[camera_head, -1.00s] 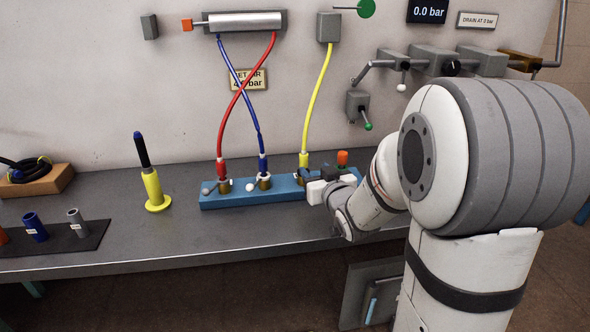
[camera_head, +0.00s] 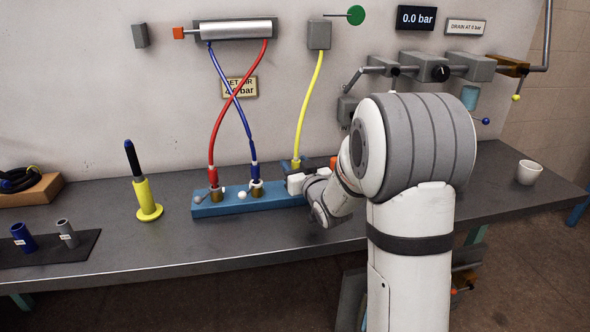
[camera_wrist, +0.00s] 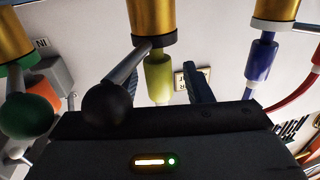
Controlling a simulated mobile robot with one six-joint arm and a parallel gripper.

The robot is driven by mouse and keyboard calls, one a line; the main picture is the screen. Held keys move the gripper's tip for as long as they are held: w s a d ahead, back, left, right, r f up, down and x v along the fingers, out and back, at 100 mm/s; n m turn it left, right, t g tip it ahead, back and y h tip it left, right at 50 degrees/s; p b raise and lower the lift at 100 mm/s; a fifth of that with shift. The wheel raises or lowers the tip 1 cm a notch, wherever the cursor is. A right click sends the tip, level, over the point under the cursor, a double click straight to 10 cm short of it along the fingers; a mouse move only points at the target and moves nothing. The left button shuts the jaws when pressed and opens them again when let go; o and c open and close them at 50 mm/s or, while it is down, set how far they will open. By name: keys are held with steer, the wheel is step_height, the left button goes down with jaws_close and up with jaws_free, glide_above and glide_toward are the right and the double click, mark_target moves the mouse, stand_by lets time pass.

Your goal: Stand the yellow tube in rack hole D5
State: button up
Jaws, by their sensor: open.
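A yellow hose (camera_head: 311,110) hangs from a grey wall box to the back of the blue port block (camera_head: 222,204); its lower fitting is partly hidden by my arm. In the wrist view, its yellow end (camera_wrist: 158,76) meets a brass fitting (camera_wrist: 151,22). My gripper (camera_head: 302,181) is at the block's right end, close to that fitting. It is open; a dark finger (camera_wrist: 200,84) shows beside the yellow end, with nothing seen held. A separate yellow stand (camera_head: 146,198) with a dark rod stands left of the block. I see no rack hole marked D5.
Red (camera_head: 230,105) and blue (camera_head: 232,105) hoses cross above the block. A black-knobbed lever (camera_wrist: 106,104) stands very close to my gripper. A dark mat (camera_head: 84,243) with upright tubes lies at the left; a white cup (camera_head: 529,172) stands at the right. The bench front is clear.

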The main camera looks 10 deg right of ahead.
jaws_close()
stand_by(0.4)
